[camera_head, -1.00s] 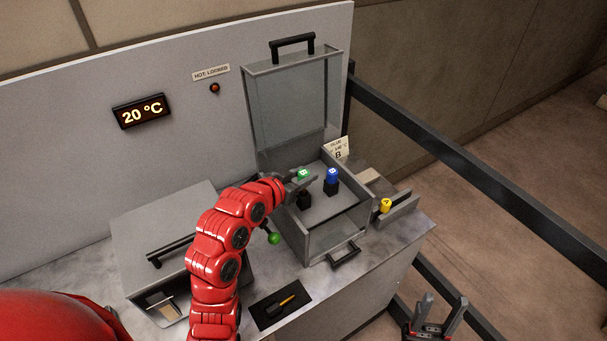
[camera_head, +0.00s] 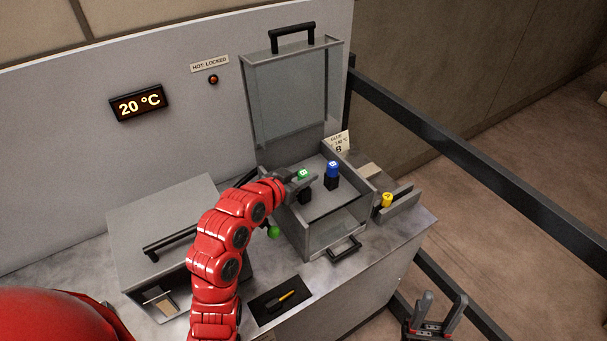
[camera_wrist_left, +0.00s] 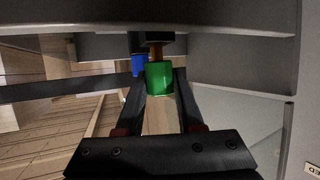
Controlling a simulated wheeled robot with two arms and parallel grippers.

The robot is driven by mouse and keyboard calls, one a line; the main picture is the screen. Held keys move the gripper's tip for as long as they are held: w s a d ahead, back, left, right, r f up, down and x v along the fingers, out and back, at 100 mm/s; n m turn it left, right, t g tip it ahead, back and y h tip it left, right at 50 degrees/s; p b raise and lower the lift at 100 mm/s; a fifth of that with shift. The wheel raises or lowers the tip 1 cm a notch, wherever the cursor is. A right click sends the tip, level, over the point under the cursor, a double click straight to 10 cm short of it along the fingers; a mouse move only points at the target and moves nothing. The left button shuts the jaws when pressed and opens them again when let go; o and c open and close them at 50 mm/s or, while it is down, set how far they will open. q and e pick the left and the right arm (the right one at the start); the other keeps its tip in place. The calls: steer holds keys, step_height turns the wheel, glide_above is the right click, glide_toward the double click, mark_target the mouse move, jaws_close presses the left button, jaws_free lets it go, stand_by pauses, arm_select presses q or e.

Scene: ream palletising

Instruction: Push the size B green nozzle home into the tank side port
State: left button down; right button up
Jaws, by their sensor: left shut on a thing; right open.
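The green nozzle (camera_head: 303,174) is between the fingers of my left gripper (camera_head: 301,178), which is shut on it, inside the open grey tank (camera_head: 335,222). It sits over a black block (camera_head: 305,195). In the left wrist view the green nozzle (camera_wrist_left: 160,78) is between the two dark fingers, with a brown-orange stem running from it to a dark block (camera_wrist_left: 160,40). I cannot tell how deep the stem sits. My right gripper (camera_head: 444,302) is open and empty, low at the right. A sign (camera_head: 338,142) reads glue, 140 °C, B.
A blue nozzle (camera_head: 333,168) stands on another black block in the tank. A yellow nozzle (camera_head: 386,200) is in a side tray. The glass lid (camera_head: 290,90) is up. A grey box (camera_head: 165,230) and a black mat (camera_head: 272,309) with a yellow-handled tool are nearby. The display (camera_head: 138,103) reads 20 °C.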

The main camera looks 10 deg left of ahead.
arm_select(q)
steer(key=shift+f+b, duration=0.6)
steer(key=shift+f, duration=0.3)
steer(key=shift+c, duration=2.3)
jaws_free()
steer(key=shift+r, duration=0.4)
step_height(320, 180, up, 2)
steer(key=shift+r+b, duration=0.2)
steer(key=shift+b, duration=0.6)
steer(key=s+d+r+p, duration=0.2)
steer(key=s+d+p, duration=0.1)
steer(key=s+p, duration=1.2)
steer(key=p, duration=0.4)
steer(key=shift+s+p, duration=0.3)
steer(key=shift+s, duration=0.1)
